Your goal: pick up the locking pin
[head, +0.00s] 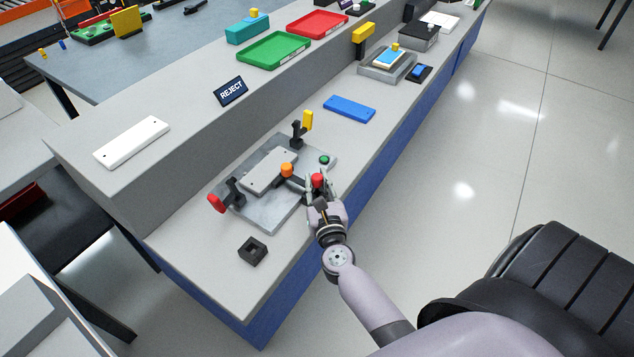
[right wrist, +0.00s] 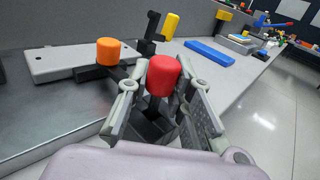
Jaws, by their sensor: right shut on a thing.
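The locking pin shows as a red knob (head: 317,180) at the front right edge of the fixture. In the right wrist view the red knob (right wrist: 164,76) stands upright between my fingers, above a dark block-like part. My right gripper (head: 319,187) is shut on the locking pin; it also shows in the right wrist view (right wrist: 160,100). The pin's lower part is hidden by the fingers, so I cannot tell whether it is seated. The grey fixture plate (head: 262,210) lies just left of the gripper. My left gripper is out of view.
An orange knob (head: 287,170) on a dark arm stands close left of my right gripper. A yellow-handled clamp (head: 307,122), a red-handled clamp (head: 217,203) and a green button (head: 324,160) are nearby. A black square holder (head: 253,251) sits in front. A blue plate (head: 349,108) lies behind.

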